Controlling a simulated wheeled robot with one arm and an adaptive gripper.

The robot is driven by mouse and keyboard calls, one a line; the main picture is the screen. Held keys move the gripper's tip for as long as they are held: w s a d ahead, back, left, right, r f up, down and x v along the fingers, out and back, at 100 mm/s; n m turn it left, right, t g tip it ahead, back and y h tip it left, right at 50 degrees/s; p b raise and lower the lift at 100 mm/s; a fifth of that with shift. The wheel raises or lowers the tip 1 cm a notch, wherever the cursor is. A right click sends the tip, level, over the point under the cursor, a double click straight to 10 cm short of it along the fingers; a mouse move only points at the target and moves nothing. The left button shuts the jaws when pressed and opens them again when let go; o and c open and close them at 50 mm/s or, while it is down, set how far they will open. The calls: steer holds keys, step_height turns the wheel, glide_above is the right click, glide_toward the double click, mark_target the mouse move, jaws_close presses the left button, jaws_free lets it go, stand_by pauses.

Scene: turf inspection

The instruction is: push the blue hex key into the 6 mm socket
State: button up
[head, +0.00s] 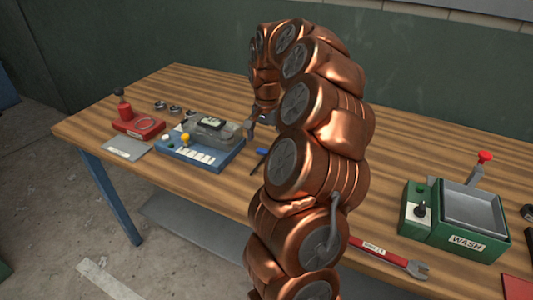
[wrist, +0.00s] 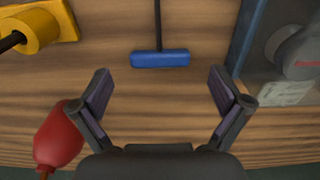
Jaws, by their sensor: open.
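The blue hex key lies on the wooden bench. In the wrist view its blue handle (wrist: 160,58) is crosswise, with a dark shaft running to the top edge. In the head view its handle (head: 262,152) shows just left of my arm. My gripper (wrist: 162,85) is open and empty, its two fingers spread either side of the handle's line, apart from it. In the head view a grey part of my gripper (head: 251,129) shows above the key. I cannot make out the 6 mm socket; my arm hides part of the bench.
A blue-based device (head: 200,153) stands left of the key, with a red device (head: 136,122) beyond. A green WASH box (head: 455,232) and a red-handled wrench (head: 385,256) are at right. In the wrist view, a yellow block (wrist: 42,27) and a red bulb (wrist: 60,135) are at left.

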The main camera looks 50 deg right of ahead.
steer(key=shift+f, duration=1.4)
steer(key=c, duration=1.2)
